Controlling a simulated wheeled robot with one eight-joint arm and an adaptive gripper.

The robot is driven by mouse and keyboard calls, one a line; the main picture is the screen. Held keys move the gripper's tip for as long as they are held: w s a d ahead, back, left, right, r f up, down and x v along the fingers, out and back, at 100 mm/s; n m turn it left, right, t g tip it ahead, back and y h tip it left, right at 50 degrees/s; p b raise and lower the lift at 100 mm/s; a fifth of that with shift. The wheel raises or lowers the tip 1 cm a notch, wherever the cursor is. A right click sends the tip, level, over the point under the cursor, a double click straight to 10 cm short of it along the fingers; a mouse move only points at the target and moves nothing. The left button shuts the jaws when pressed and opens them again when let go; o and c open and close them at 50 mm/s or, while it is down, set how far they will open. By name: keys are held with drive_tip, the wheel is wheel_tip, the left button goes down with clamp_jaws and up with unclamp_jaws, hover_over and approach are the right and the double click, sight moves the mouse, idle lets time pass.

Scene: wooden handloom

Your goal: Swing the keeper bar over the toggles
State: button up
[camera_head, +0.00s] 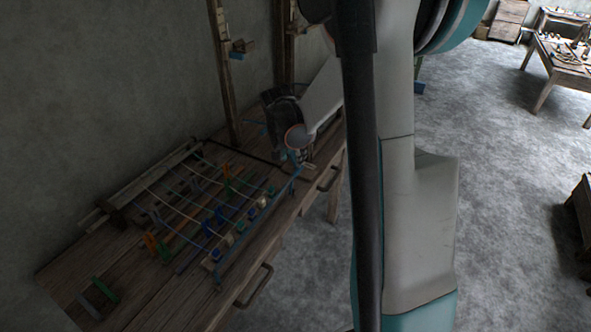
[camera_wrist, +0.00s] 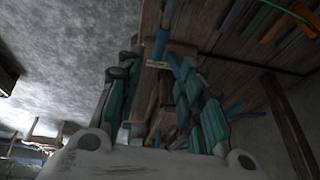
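A thin blue bar (camera_head: 260,222), which looks like the keeper bar, runs along the front edge of the wooden loom bench. Beside it is a row of small blue and pale blocks (camera_head: 241,227), probably the toggles. My gripper (camera_head: 302,160) is at the far end of this bar, above the bench's front edge. In the wrist view my gripper (camera_wrist: 157,58) has its teal fingers apart, with a clear gap between them. A small blue piece (camera_wrist: 161,44) shows just beyond the gap; I cannot tell whether it touches a finger. My arm hides part of the head view.
Cords cross the bench top (camera_head: 75,262) among several coloured pieces. Wooden posts (camera_head: 226,75) rise at the back near the wall. Handles (camera_head: 254,286) stick out from the bench front. Open grey floor (camera_head: 500,180) lies to the right, with another table (camera_head: 565,62) far off.

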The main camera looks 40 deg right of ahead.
sight(297, 170)
drive_tip(key=b+x, duration=0.2)
drive_tip(key=x, duration=0.7)
drive_tip(key=shift+d+f+b, duration=0.1)
drive_tip(key=shift+f+b, duration=0.1)
drive_tip(key=shift+b, duration=0.15)
clamp_jaws()
